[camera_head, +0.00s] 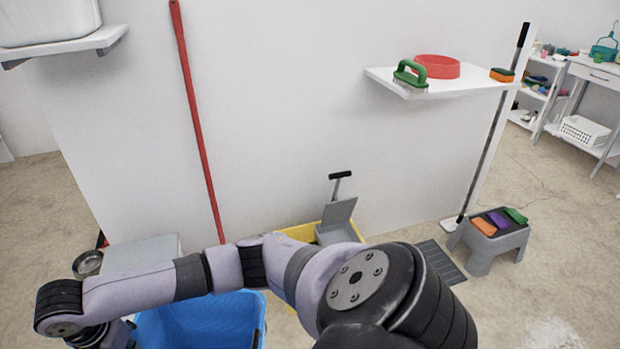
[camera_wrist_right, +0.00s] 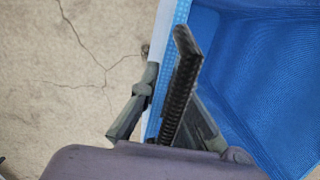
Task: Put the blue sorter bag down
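The blue sorter bag (camera_head: 205,325) is at the bottom left of the head view, partly cut off by the frame and partly behind my right arm. In the right wrist view its blue mesh wall (camera_wrist_right: 250,70) fills the right side, with a pale rim bar along its edge. My right gripper (camera_wrist_right: 163,75) has one finger on each side of that rim, the ribbed finger on the inner side. The fingers look closed on the rim. The bag's base is hidden, so I cannot tell whether it touches the floor. My left gripper is not in view.
A yellow bucket (camera_head: 295,234) with a grey wringer stands by the wall behind my arm. A grey step stool (camera_head: 487,245) with coloured brushes or sponges is at right. A red pole (camera_head: 198,120) leans on the wall. Cracked concrete floor (camera_wrist_right: 60,90) is bare beside the bag.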

